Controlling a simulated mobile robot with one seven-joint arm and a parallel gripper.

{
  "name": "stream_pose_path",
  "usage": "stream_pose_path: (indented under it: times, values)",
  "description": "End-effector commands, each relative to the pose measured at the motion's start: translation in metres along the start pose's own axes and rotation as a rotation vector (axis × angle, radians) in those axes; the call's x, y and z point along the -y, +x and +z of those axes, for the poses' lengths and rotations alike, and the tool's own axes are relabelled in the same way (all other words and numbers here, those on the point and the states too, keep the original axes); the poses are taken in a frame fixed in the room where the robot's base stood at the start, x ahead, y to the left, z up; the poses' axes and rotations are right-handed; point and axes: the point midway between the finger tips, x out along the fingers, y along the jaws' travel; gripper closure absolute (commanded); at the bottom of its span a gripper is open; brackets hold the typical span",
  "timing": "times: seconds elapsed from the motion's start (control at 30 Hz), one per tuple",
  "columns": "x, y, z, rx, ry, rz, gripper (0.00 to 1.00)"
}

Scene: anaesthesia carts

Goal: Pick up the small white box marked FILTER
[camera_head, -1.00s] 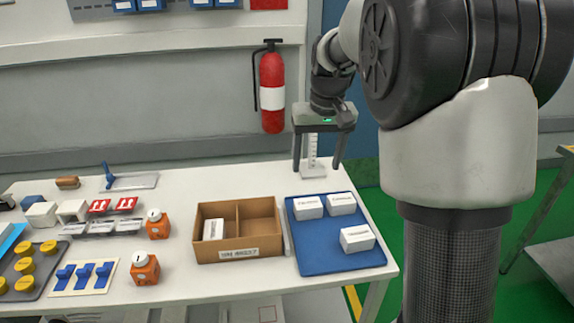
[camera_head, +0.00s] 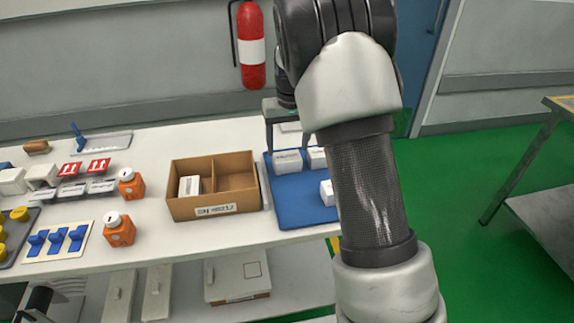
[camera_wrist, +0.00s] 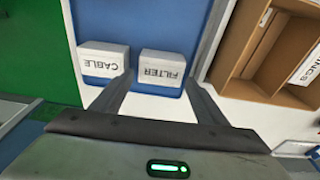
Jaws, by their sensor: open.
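The small white box marked FILTER (camera_wrist: 161,66) lies on a blue tray (camera_wrist: 150,20); its label reads upside down in the wrist view. By its place beside the cardboard bin, it is the left white box (camera_head: 287,164) in the head view, where the print is too small to read. My gripper (camera_wrist: 160,77) is open and empty. Its fingers point toward the FILTER box, which appears between the fingertips in the wrist view; I cannot tell the remaining height. In the head view my gripper (camera_head: 287,146) hangs over the tray's back edge, partly hidden by my arm.
A white box marked CABLE (camera_wrist: 103,61) stands close beside the FILTER box. A third white box (camera_head: 327,193) is partly behind my arm. A divided cardboard bin (camera_head: 215,210) stands left of the tray. Orange bottles (camera_head: 120,232) stand farther left.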

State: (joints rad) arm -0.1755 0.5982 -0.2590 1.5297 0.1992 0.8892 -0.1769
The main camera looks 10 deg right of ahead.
Motion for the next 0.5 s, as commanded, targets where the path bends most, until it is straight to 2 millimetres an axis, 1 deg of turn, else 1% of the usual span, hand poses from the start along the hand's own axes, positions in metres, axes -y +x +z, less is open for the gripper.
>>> stream_pose_path:
  times: [0.17, 0.27, 0.4, 0.5]
  values:
    - [0.000, 0.009, 0.000, -0.001, 0.000, 0.000, 0.33]
    - [0.001, 0.020, 0.002, 0.000, 0.000, 0.001, 0.33]
    - [0.002, 0.043, 0.005, 0.001, -0.001, 0.001, 0.33]
    - [0.001, 0.054, 0.004, 0.000, 0.000, 0.001, 0.33]
